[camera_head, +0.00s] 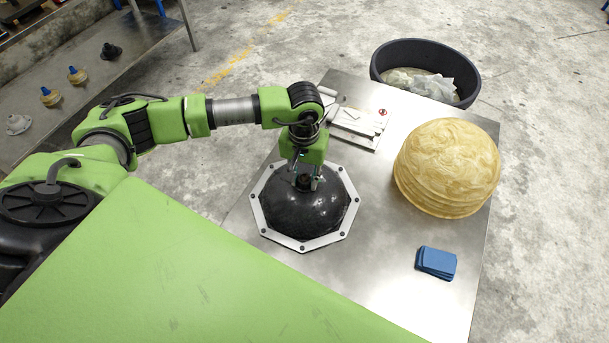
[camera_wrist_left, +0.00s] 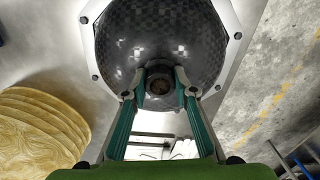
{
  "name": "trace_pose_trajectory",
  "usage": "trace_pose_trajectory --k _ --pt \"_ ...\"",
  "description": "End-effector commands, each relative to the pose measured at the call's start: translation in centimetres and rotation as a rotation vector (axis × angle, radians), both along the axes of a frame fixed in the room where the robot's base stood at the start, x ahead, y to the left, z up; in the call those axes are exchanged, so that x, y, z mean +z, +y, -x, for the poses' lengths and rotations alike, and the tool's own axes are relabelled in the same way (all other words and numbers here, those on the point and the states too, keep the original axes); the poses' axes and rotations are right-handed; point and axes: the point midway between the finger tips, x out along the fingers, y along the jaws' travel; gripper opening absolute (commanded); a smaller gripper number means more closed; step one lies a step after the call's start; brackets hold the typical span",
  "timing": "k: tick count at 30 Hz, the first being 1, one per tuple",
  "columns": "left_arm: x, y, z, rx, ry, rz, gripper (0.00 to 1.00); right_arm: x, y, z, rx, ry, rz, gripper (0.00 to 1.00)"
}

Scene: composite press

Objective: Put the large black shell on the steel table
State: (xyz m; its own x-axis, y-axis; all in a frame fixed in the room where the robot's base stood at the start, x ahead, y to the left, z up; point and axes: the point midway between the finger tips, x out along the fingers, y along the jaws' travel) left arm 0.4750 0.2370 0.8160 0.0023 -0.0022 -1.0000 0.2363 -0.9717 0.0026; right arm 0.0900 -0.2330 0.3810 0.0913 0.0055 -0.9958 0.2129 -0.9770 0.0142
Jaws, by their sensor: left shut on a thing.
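The large black shell (camera_head: 322,218) is a glossy dark dome inside an octagonal metal frame (camera_head: 257,213) with small dark bolts. It is over the left part of the steel table (camera_head: 385,270); I cannot tell whether it touches the top. My left gripper (camera_head: 303,182) comes down from above and is shut on the knob at the shell's top. In the left wrist view, the two fingers of the gripper (camera_wrist_left: 159,90) flank the dark round knob, and the shell (camera_wrist_left: 150,35) shows a checked weave. My right gripper is not in view.
Blue pads (camera_head: 436,262) lie at the front right. A black tub (camera_head: 425,68) stands behind on the floor. Bare steel shows between shell and stack.

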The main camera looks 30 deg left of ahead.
Motion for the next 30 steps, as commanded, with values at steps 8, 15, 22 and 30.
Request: trace_pose_trajectory --k 8,15,22,30 --pt "-0.2 0.0 0.0 0.0 0.0 0.001 0.39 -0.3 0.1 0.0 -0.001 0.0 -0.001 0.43" --pt "-0.1 0.0 0.0 0.0 0.0 0.0 0.43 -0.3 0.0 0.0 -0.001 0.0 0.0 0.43" --pt "0.4 0.0 -0.1 0.0 -0.002 0.001 0.43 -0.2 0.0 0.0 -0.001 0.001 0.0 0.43" --pt "5.5 0.0 -0.2 -0.002 -0.008 0.001 0.43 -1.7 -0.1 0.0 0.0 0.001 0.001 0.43"
